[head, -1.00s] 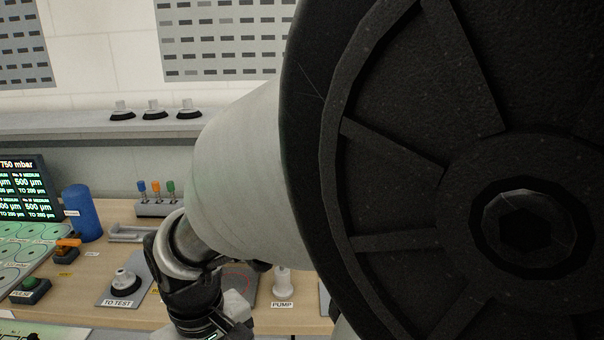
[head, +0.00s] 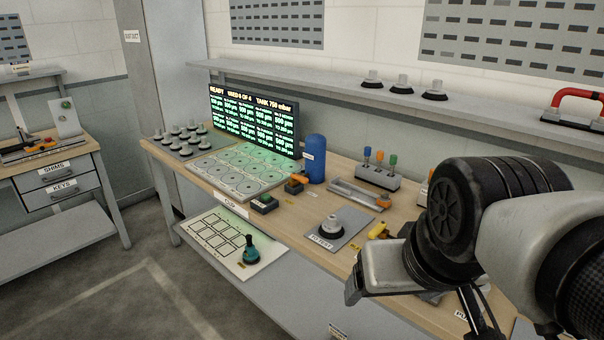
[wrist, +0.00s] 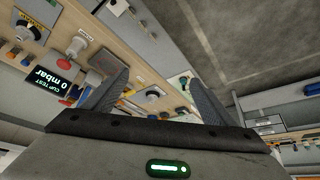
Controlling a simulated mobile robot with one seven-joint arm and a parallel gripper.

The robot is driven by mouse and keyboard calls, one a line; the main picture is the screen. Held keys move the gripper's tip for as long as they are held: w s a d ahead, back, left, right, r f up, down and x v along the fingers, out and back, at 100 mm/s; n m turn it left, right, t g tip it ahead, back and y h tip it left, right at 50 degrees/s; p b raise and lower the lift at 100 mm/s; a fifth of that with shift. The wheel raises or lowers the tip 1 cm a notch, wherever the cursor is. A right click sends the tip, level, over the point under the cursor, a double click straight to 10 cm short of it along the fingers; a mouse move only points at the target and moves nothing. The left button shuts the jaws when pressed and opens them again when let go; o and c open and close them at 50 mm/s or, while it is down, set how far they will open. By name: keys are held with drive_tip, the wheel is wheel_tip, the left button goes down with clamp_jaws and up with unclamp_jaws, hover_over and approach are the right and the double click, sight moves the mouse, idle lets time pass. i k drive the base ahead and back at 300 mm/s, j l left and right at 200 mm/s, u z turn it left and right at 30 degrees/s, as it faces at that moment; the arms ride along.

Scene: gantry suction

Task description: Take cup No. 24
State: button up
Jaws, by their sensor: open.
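I cannot read a number 24 on any cup. Several grey suction cups (head: 183,135) stand on a plate at the far left end of the bench. A single light cup with a dark rim (head: 331,228) stands upright on the TO TEST plate (head: 350,222). Three more cups (head: 404,84) stand on the wall shelf. A teal-bodied cup (head: 250,252) is on the lower white panel. My gripper (wrist: 160,85) is open; nothing shows held between its fingers. In the head view it hangs over the bench front, right of the TO TEST plate, its fingers partly hidden.
A lit screen (head: 255,122) stands behind a panel of round marked places (head: 238,176). A blue tank (head: 315,158), a metal bracket (head: 358,194) and a rack with coloured knobs (head: 376,178) crowd the bench. The floor (head: 110,290) in front is clear.

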sight(331, 228)
drive_tip(key=i+j+z, duration=0.15)
drive_tip(key=z, duration=0.25)
drive_tip(key=i+j+z, duration=0.1)
drive_tip(key=z, duration=0.3)
drive_tip(key=i+j+z, duration=0.1)
drive_tip(key=j+z, duration=0.3)
drive_tip(key=i+j+z, duration=0.15)
drive_tip(key=j, duration=0.35)
drive_tip(key=j+z, duration=0.15)
drive_tip(key=j, duration=0.85)
drive_tip(key=i+j, duration=0.15)
drive_tip(key=j, duration=0.3)
